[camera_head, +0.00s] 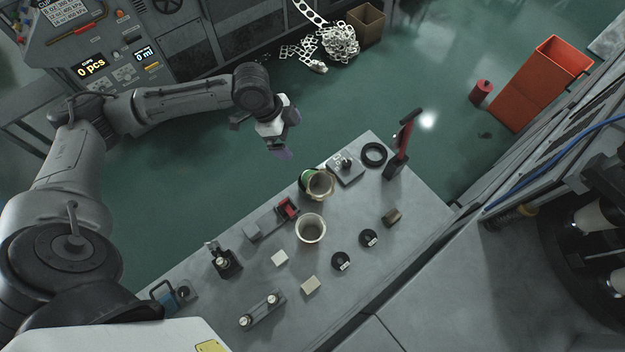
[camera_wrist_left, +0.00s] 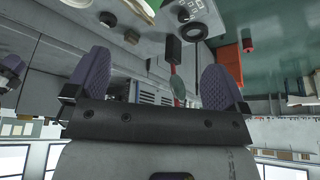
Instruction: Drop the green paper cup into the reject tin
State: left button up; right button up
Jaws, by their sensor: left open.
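A round container with a tan rim (camera_head: 322,189) stands near the far edge of the bench. The green paper cup (camera_head: 305,179) shows as a green patch at its left side; whether the cup is inside or beside it I cannot tell. A pale, open-topped round container (camera_head: 310,231) stands just nearer; which one is the reject tin is unclear. My left gripper (camera_head: 282,146) hangs beyond the bench's far edge, up and left of the green cup, apart from it. Its purple fingers stand wide apart with nothing between them in the left wrist view (camera_wrist_left: 155,78).
The grey bench (camera_head: 370,225) carries a red-handled upright tool (camera_head: 404,138), a black ring (camera_head: 374,154), a small red-and-grey device (camera_head: 287,208), black discs (camera_head: 341,261) and pale blocks (camera_head: 310,285). A red bin (camera_head: 540,85) stands on the floor.

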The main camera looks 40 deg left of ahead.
pick_arm(q)
jog(key=shift+v, duration=0.85)
pick_arm(e)
jog(key=shift+d, duration=0.1)
